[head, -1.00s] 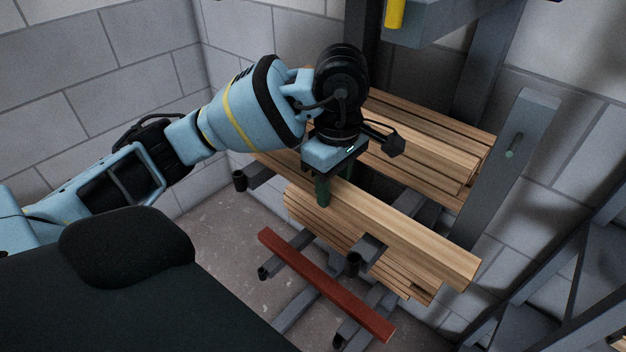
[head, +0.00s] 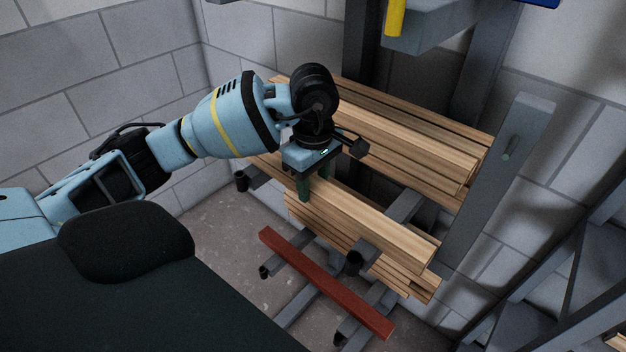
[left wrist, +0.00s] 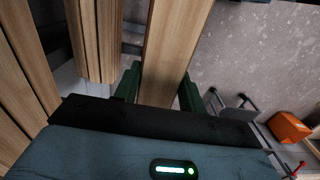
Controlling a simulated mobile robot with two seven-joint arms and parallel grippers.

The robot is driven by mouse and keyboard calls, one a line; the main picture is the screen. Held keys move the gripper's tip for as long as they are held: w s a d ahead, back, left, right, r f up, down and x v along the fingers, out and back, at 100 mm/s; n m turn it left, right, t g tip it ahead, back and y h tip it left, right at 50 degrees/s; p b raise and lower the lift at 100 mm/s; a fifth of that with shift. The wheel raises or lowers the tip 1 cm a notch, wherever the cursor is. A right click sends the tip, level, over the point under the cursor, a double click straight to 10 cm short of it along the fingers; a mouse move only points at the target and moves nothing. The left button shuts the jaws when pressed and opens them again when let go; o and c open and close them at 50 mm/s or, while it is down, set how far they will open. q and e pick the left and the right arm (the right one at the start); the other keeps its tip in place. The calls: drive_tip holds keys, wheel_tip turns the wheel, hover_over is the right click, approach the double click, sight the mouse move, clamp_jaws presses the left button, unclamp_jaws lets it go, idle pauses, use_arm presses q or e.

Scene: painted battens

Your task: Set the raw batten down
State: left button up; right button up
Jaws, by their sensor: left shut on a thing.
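A raw wooden batten (head: 385,220) is held in my left gripper (head: 315,188), whose green fingers close on its two sides. The batten lies lengthwise above the raw battens (head: 340,240) on the middle rack arms. I cannot tell whether it touches the arms or the stack below. In the left wrist view the batten (left wrist: 178,45) runs between the fingers of the gripper (left wrist: 160,90). My right gripper is not in view.
More raw battens (head: 400,130) lie on a higher level behind. A red batten (head: 325,283) lies lower, in front. Grey rack arms have black end caps (head: 353,263). A grey upright (head: 505,170) stands right. An orange thing (left wrist: 289,130) shows in the left wrist view.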

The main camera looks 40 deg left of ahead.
sight(313, 182)
use_arm(q)
drive_tip(key=o, duration=1.2)
drive_tip(key=shift+o, duration=0.2)
drive_tip(key=shift+r, duration=0.1)
wheel_tip(313, 182, up, 12)
drive_tip(key=p, duration=0.1)
